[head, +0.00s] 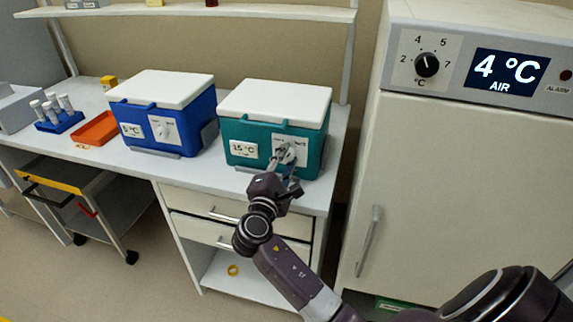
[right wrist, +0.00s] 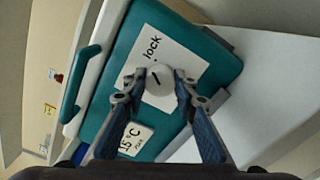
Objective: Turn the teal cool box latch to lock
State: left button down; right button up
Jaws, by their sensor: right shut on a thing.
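The teal cool box (head: 313,154) with a white lid stands on the counter, labelled 15 °C. Its round white latch knob (right wrist: 158,82) sits on a white plate (right wrist: 176,47) marked "lock" in the right wrist view. A dark line crosses the knob. My right gripper (head: 286,155) reaches the front of the box, and its fingers (right wrist: 158,84) are shut on the knob from both sides. In the head view the gripper hides much of the knob. My left gripper is in neither view.
A blue cool box (head: 191,133) with its own latch stands to the left. An orange tray (head: 97,129) and a blue tube rack (head: 60,122) lie further left. A tall fridge (head: 460,190) stands close on the right. Drawers (head: 203,204) are below the counter.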

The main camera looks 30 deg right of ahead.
jog(key=shift+f+m+b, duration=0.25)
jog(key=shift+m+b, duration=0.55)
jog(key=shift+m, duration=0.4)
jog(key=o, duration=1.2)
jog(key=shift+r, duration=0.15)
jog(key=shift+c, duration=0.2)
jog(key=v, duration=1.2)
